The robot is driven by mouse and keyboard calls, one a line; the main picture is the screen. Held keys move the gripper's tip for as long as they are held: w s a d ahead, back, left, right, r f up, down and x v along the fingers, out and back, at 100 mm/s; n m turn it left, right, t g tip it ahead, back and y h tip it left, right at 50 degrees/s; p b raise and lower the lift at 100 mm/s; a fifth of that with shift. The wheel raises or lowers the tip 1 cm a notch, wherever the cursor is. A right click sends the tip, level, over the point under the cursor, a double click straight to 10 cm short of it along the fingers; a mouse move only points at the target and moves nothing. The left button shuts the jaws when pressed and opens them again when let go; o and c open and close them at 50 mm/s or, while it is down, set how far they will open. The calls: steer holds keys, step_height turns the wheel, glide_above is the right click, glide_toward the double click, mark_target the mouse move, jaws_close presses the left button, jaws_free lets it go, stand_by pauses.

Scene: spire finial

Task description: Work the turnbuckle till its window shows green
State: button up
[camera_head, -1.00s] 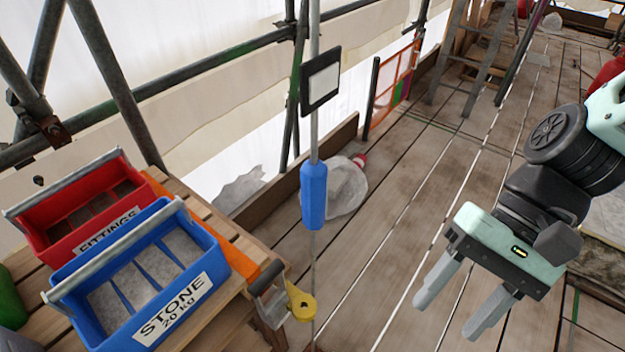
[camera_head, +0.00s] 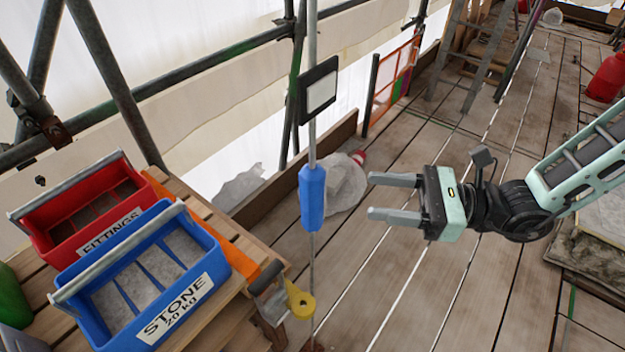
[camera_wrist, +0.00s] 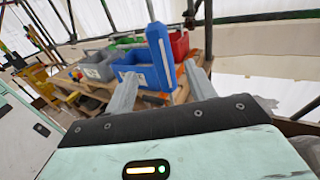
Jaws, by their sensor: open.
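The turnbuckle is a blue faceted body (camera_head: 312,198) on a thin upright grey rod (camera_head: 312,150), left of my gripper in the head view. A dark-framed plate with a pale grey-white window (camera_head: 320,92) sits on the rod above it; no green shows there. My gripper (camera_head: 370,198) is open and empty, level with the blue body, its fingers pointing left toward it with a gap between. In the wrist view the blue body (camera_wrist: 160,58) stands upright between and beyond the two fingertips (camera_wrist: 163,78).
A blue STONE crate (camera_head: 210,290) and a red FITTINGS crate (camera_head: 40,225) stand on a wooden bench at left. A yellow tool end (camera_head: 302,304) juts close to the rod's lower part. Scaffold tubes (camera_head: 200,80) run behind.

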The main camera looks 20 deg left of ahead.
mark_target(313, 188)
steer(key=a+p, duration=0.1)
steer(key=a, duration=0.2)
steer(key=s+a+p, duration=0.1)
steer(key=a, duration=0.3)
steer(key=a+p, duration=0.1)
steer(key=a, duration=0.3)
steer(key=shift+s+a, duration=0.2)
steer(key=shift+a, duration=0.05)
steer(key=c, duration=1)
steer(key=shift+o, duration=0.2)
steer(key=shift+n+g, duration=0.4)
steer(key=shift+g, duration=0.3)
